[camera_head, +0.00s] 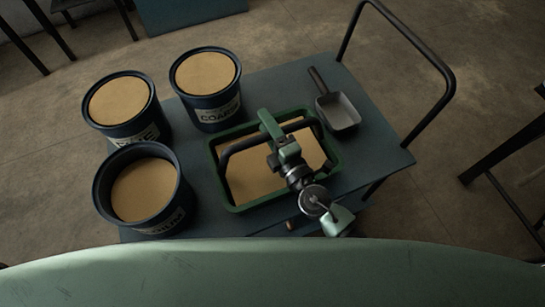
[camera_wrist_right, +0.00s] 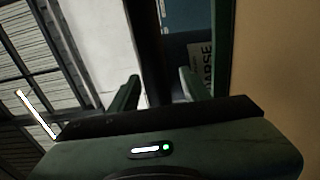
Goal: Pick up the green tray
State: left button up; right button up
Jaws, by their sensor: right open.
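The green tray (camera_head: 222,186) sits on the dark cart top in the head view, filled with flat tan material. A black bar handle (camera_head: 245,143) arches across it. My right gripper (camera_head: 270,124) is over the tray's middle, at the handle, and hides part of both. In the right wrist view its two fingers (camera_wrist_right: 160,88) stand apart, with a dark bar (camera_wrist_right: 150,45), apparently the handle, running between them. I cannot tell whether either finger touches it. The tray's tan contents (camera_wrist_right: 275,60) fill that view's right side. My left gripper is not in view.
Three dark buckets with tan contents stand to the left: back (camera_head: 207,108), left (camera_head: 140,133) and front (camera_head: 152,220). A grey scoop (camera_head: 338,112) lies right of the tray. The cart (camera_head: 375,150) has a black push handle (camera_head: 440,70) at the right.

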grip_shut()
dwell(1.3)
jog(key=shift+w+r, duration=0.1)
jog(key=shift+r, duration=0.25)
